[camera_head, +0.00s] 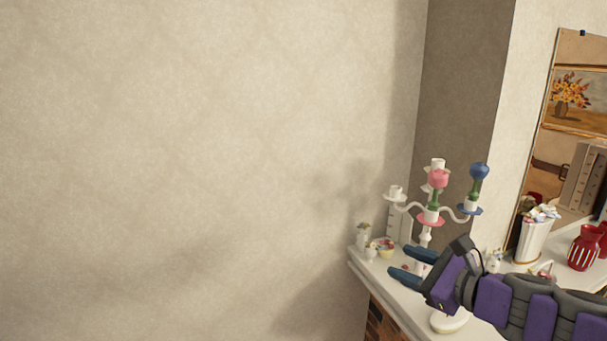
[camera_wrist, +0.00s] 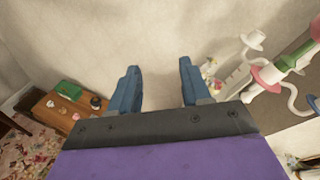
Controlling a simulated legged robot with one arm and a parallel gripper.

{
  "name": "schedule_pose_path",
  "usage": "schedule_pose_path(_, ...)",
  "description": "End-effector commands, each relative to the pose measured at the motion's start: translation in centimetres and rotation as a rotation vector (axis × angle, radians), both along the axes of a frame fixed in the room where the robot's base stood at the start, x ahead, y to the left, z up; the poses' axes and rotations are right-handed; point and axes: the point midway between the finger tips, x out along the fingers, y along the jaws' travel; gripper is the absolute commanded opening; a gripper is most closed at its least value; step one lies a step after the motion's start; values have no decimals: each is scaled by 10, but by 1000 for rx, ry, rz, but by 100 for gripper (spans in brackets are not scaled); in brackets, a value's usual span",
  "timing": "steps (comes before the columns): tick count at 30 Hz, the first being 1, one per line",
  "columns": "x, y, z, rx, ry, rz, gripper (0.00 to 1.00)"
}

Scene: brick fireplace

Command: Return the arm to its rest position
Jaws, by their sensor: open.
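My gripper (camera_head: 408,264) is at the end of my purple and grey arm, which reaches in from the lower right of the head view. Its blue fingers point left, over the left end of the mantel and in front of the candelabra. In the wrist view my gripper (camera_wrist: 160,85) shows two blue fingers spread apart with nothing between them. The white candelabra (camera_head: 425,236) stands on the mantel, partly hidden by my gripper. It carries a pink piece and a blue piece on its arms. In the wrist view the candelabra (camera_wrist: 290,65) is at the right, beside my fingers.
The white mantel (camera_head: 361,263) holds small flower pots (camera_head: 385,247), a white vase (camera_head: 533,240) and a red striped vase (camera_head: 584,247). A mirror (camera_head: 570,130) hangs behind. The wrist view shows a low wooden table (camera_wrist: 60,113) far below left. The space before the left wall is clear.

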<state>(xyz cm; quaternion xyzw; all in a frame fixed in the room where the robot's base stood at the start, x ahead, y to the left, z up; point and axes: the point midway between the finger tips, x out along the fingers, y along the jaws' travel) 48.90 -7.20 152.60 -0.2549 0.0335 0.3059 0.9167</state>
Motion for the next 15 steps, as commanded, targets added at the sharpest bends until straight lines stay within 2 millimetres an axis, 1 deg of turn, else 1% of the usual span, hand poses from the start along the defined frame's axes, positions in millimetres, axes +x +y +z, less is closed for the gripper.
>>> schedule_pose_path(1,-11,32,-25,-102,-7,97,48)
schedule_pose_path(2,-18,49,-37,-163,-13,155,48)
schedule_pose_path(3,-30,70,-52,-242,-20,235,48)
schedule_pose_path(5,-49,97,-77,-362,-35,355,48)
schedule_pose_path(6,-63,112,-95,-442,-44,435,48)
schedule_pose_path(7,-75,122,-108,-499,-51,500,48)
schedule_pose_path(8,-87,131,-123,-558,-56,565,48)
schedule_pose_path(9,-103,141,-142,-636,-66,650,48)
schedule_pose_path(11,-130,153,-172,-752,-78,786,48)
schedule_pose_path(12,-149,157,-194,-828,-82,880,48)
schedule_pose_path(14,-177,158,-224,-941,-89,1023,48)
schedule_pose_path(15,-197,156,-244,-1012,-93,1120,48)
